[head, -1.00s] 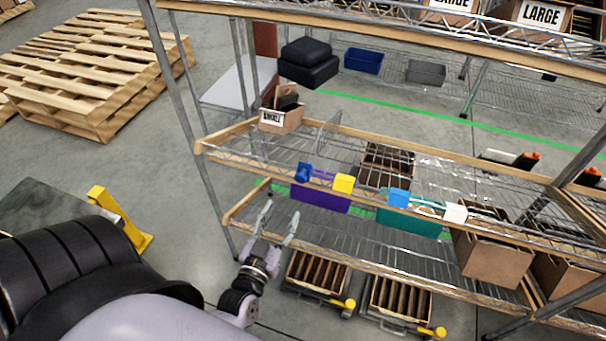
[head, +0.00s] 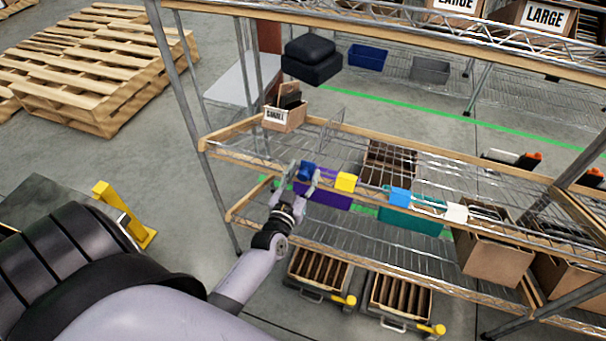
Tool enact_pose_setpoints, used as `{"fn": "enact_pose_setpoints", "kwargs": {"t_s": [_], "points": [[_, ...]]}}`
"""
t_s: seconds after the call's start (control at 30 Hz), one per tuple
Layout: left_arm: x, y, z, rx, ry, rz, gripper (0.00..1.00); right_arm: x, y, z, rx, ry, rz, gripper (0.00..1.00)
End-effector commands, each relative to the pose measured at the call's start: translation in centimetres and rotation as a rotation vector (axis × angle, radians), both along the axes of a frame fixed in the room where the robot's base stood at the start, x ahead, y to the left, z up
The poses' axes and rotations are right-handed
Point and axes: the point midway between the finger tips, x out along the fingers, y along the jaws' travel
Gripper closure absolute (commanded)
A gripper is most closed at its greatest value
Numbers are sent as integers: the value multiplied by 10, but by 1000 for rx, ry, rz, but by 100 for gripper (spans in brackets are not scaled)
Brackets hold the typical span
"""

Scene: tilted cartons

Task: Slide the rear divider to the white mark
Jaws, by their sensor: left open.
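My left gripper (head: 303,174) is open at the front edge of the middle wire shelf, its fingers on either side of a dark blue block (head: 307,169). Contact cannot be told. The block sits at the left end of a purple panel (head: 325,198), with a yellow block (head: 345,182) at its right end. To the right, a teal panel (head: 412,222) carries a light blue block (head: 400,196) and a white block (head: 455,212). An upright wire divider (head: 334,131) stands farther back. I cannot tell which piece is the rear divider or the white mark. My right gripper is not in view.
A SMALL carton (head: 284,117) sits at the shelf's back left. Brown cartons (head: 490,253) stand at the right. Two slotted boxes (head: 318,270) sit below the shelf front. A metal post (head: 190,110) rises left of the gripper.

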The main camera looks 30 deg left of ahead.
Motion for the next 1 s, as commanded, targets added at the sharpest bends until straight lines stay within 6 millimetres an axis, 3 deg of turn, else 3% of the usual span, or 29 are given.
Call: {"fn": "enact_pose_setpoints", "kwargs": {"t_s": [0.17, 0.77, 1.0], "points": [[0, 0, 0, 0, 0, 0, 60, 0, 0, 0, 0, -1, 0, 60], [-1, 0, 0, 0, 0, 0, 100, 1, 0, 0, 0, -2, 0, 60], [0, 0, 0, 0, 0, 0, 100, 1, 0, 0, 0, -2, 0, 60]]}}
